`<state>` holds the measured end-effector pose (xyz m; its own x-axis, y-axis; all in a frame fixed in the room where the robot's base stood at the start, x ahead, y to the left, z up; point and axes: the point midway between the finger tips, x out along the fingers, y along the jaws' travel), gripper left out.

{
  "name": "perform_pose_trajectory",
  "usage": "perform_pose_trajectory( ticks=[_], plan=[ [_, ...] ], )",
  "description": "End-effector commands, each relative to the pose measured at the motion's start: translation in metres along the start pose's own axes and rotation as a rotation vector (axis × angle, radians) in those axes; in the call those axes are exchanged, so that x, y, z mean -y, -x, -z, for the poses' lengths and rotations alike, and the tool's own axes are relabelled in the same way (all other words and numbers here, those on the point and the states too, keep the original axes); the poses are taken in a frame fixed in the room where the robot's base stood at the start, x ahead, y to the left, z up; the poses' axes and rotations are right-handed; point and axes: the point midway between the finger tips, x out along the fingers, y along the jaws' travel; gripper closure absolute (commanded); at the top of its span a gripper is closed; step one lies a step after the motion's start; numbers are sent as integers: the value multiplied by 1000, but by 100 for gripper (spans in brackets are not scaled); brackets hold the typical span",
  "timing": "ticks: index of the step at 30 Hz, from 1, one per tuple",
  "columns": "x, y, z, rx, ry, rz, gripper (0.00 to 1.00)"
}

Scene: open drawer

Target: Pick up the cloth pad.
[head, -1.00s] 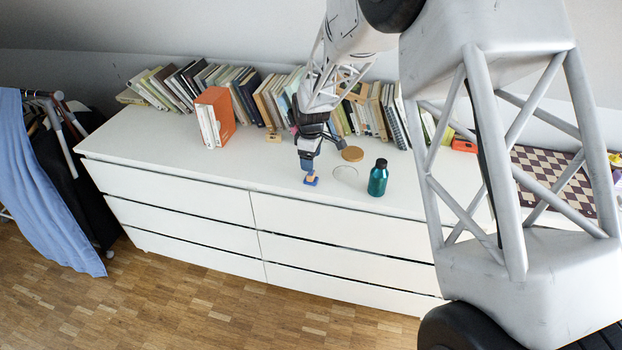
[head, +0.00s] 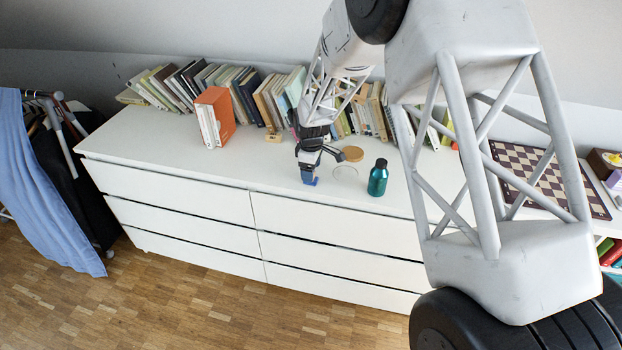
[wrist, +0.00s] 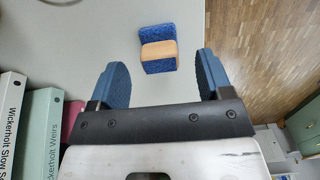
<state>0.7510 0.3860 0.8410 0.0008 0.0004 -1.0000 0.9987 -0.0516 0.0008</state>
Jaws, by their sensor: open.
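The cloth pad (wrist: 160,63) is a small blue fuzzy block with a light wooden band across its middle. In the wrist view it lies on the white dresser top near the front edge. My gripper (wrist: 163,78) is open, with its two blue fingers apart and nothing between the fingertips. The pad sits ahead of them, roughly centred on the gap. In the head view my gripper (head: 309,172) points down over the dresser's front edge, and its blue fingers cannot be told apart from the pad there.
A teal bottle (head: 378,178) stands to the right, with a clear round dish (head: 345,174) and a round wooden lid (head: 353,153) nearby. An orange book (head: 221,114) and a row of books line the back. The dresser top (head: 160,150) is clear at left.

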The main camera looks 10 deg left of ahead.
Motion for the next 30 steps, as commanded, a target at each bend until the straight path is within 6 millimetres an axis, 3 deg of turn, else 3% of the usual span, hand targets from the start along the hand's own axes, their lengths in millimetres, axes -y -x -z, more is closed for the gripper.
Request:
perform_pose_trajectory(
  ticks=[9, 26, 30],
  plan=[
    [0, -28, 0, 0, 0, 1, 28],
    [0, -29, 0, 0, 0, 1, 28],
    [0, -29, 0, 0, 0, 1, 48]
  ],
)
